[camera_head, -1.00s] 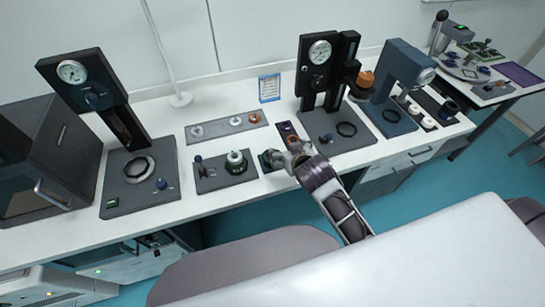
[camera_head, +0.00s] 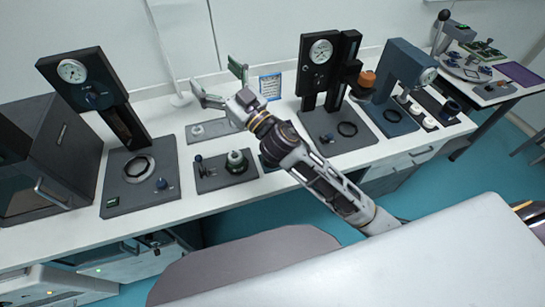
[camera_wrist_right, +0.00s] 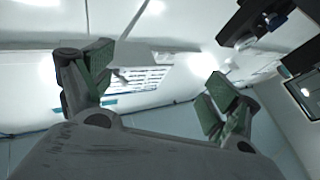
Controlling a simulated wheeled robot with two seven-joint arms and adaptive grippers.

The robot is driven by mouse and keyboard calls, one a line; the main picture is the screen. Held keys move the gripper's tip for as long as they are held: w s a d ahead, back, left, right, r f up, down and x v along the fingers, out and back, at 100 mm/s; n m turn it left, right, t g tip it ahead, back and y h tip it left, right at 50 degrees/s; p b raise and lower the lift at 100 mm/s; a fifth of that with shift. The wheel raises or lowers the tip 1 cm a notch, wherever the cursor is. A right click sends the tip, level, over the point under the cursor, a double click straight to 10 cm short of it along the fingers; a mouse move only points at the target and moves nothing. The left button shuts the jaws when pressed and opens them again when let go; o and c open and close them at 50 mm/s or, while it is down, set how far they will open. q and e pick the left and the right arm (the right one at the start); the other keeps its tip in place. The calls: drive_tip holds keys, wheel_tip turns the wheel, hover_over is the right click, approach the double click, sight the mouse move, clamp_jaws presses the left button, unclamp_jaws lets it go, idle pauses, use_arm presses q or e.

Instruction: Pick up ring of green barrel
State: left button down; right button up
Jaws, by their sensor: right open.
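My right gripper (camera_head: 219,82) is raised above the back of the bench, open and empty. It also shows in the wrist view (camera_wrist_right: 165,85), its green-padded fingers wide apart with only wall and ceiling around them. I cannot make out a green barrel or its ring for certain. A dark pad (camera_head: 268,163) at the bench's front lies mostly behind my right arm. A grey tray (camera_head: 195,138) with small ring-like parts is partly hidden by the gripper and arm. My left gripper is not in view.
A dark plate (camera_head: 210,183) with a white-and-black round part (camera_head: 237,160) is left of my arm. Gauge presses stand at left (camera_head: 95,95) and right (camera_head: 318,75), with a blue-grey press (camera_head: 398,75) beyond. A small sign (camera_head: 270,87) stands behind my wrist.

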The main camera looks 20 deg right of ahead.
drive_tip(key=s+a+r+n+g+y, duration=0.1)
drive_tip(key=s+a+n+g+y, duration=0.75)
drive_tip(key=a+n+g, duration=0.4)
wheel_tip(320, 180, down, 11)
drive_tip(key=s+n+g+h, duration=0.3)
drive_tip(key=n+g+h, duration=0.25)
drive_tip(key=g, duration=0.25)
drive_tip(key=w+d+f+m+h, duration=0.3)
drive_tip(key=w+d+f+h, duration=0.2)
drive_tip(key=d+f+h, duration=0.5)
drive_tip(key=w+d+m+h, duration=0.1)
drive_tip(key=w+d+h, duration=0.1)
drive_tip(key=d, duration=0.6)
drive_tip(key=w+d+r+m+t+h, duration=0.1)
drive_tip(key=w+d+m+h, duration=0.1)
drive_tip(key=d, duration=0.5)
drive_tip(key=shift+w+d+m+h, duration=0.25)
drive_tip(key=shift+d+m+h, duration=0.1)
drive_tip(key=shift+h, duration=0.15)
